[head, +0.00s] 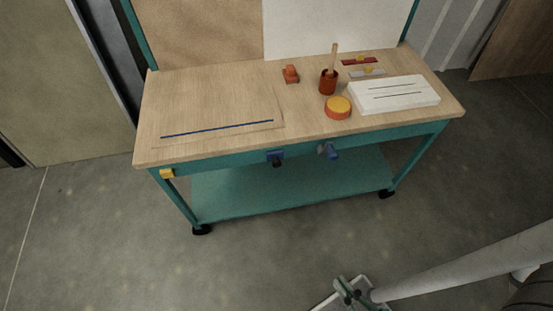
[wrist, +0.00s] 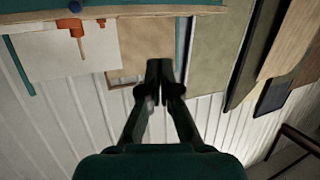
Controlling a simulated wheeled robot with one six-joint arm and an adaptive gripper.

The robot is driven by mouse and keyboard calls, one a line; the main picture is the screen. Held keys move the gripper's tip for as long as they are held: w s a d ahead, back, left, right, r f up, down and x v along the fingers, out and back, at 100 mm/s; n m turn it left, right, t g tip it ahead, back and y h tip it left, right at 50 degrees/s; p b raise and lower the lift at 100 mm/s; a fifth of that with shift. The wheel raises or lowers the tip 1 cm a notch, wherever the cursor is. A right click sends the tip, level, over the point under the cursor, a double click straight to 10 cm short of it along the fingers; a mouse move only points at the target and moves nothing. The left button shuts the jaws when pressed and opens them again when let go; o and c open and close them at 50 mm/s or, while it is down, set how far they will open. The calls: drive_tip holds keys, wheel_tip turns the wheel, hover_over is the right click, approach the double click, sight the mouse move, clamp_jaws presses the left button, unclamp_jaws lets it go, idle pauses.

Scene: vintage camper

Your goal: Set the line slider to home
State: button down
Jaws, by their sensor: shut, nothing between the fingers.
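A workbench (head: 215,80) with a wooden top and teal frame stands ahead in the head view. A thin board with a dark blue line (head: 217,129) lies on its left half. A white block with two dark lines (head: 393,94) lies on its right half. I cannot tell which of these, if either, is the line slider, and no home mark is readable. My gripper (wrist: 160,78) is shut and empty in the wrist view, pointing at a pale ribbed wall and panels. It touches nothing that I can see and is well away from the bench top.
On the bench are an orange-topped round piece (head: 338,107), a brown cup with a stick (head: 328,82), a small orange piece (head: 291,74) and flat red and grey pieces. Blue fittings (head: 275,156) are on the front edge.

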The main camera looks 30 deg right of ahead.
drive_tip(key=c, duration=1.9)
unclamp_jaws()
drive_tip(key=o, duration=0.5)
drive_tip(key=shift+w, duration=0.1)
drive_tip(key=shift+c, duration=0.2)
drive_tip(key=o, duration=0.4)
drive_tip(key=shift+w+f, duration=0.25)
drive_tip(key=shift+f, duration=0.05)
drive_tip(key=shift+o, duration=1.2)
drive_tip(key=w+d+f+t+h, duration=0.1)
drive_tip(key=w+d+f+t, duration=0.1)
drive_tip(key=w+f, duration=0.6)
drive_tip(key=w, duration=0.3)
drive_tip(key=shift+w+d+t+h, duration=0.2)
drive_tip(key=shift+t+h, duration=0.1)
drive_tip(key=shift+h, duration=0.1)
drive_tip(key=m+h, duration=0.1)
drive_tip(key=h, duration=0.3)
approach(277, 166)
drive_tip(key=x, duration=1)
drive_tip(key=shift+w+d, duration=0.2)
drive_tip(key=shift+w, duration=0.15)
